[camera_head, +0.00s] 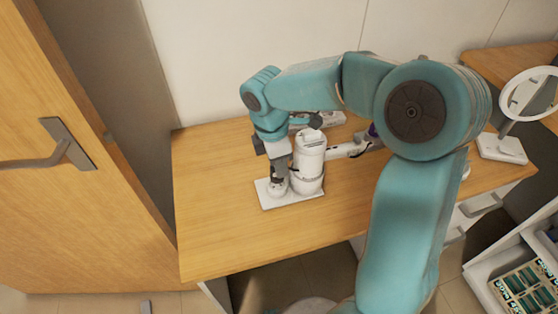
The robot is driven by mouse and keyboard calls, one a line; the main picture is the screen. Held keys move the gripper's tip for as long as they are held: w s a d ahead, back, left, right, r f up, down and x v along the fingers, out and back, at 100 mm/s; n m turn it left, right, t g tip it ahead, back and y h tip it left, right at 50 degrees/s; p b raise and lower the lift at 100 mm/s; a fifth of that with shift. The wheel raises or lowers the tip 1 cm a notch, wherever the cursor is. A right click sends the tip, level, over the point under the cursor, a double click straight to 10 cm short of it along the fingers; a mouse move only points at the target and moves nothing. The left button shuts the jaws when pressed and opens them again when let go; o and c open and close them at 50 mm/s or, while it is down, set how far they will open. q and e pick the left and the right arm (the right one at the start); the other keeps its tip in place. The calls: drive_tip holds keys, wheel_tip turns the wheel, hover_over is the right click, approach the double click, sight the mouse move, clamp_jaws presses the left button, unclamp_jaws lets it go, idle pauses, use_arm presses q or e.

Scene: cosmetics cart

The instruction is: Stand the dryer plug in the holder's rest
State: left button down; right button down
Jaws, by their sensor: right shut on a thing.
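My right gripper (277,178) reaches down from my teal arm, its jaws low over the front left part of the white holder base (297,199). It is shut on the dryer plug (279,189), a small pale piece at its fingertips, mostly hidden by the jaws. I cannot tell whether the plug touches the rest below it. A white upright cylinder (309,166) with dark bands, seemingly part of the dryer and holder, stands on the base just right of the gripper. My left gripper is not in view.
The wooden table (220,215) is clear to the left and in front of the holder. A white and dark piece (346,151) lies right of the cylinder, partly behind my arm. A round mirror (530,95) stands at far right. A wooden door (75,200) is at left.

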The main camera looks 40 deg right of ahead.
drive_tip(key=shift+f+b, duration=0.9)
drive_tip(key=shift+f, duration=0.55)
drive_tip(key=shift+r, duration=0.15)
drive_tip(key=shift+r+p, duration=1.15)
drive_tip(key=shift+p, duration=0.1)
drive_tip(key=shift+p, duration=0.4)
idle(0.5)
drive_tip(key=shift+f+b, duration=0.9)
drive_tip(key=shift+f, duration=0.4)
drive_tip(key=c, duration=0.8)
unclamp_jaws()
drive_tip(key=r+p, duration=0.1)
drive_tip(key=r, duration=0.4)
drive_tip(key=a+r+p, duration=0.1)
drive_tip(key=r, duration=0.5)
drive_tip(key=w+r+p, duration=0.1)
drive_tip(key=r, duration=0.4)
drive_tip(key=shift+a+r, duration=0.15)
drive_tip(key=shift+a, duration=0.2)
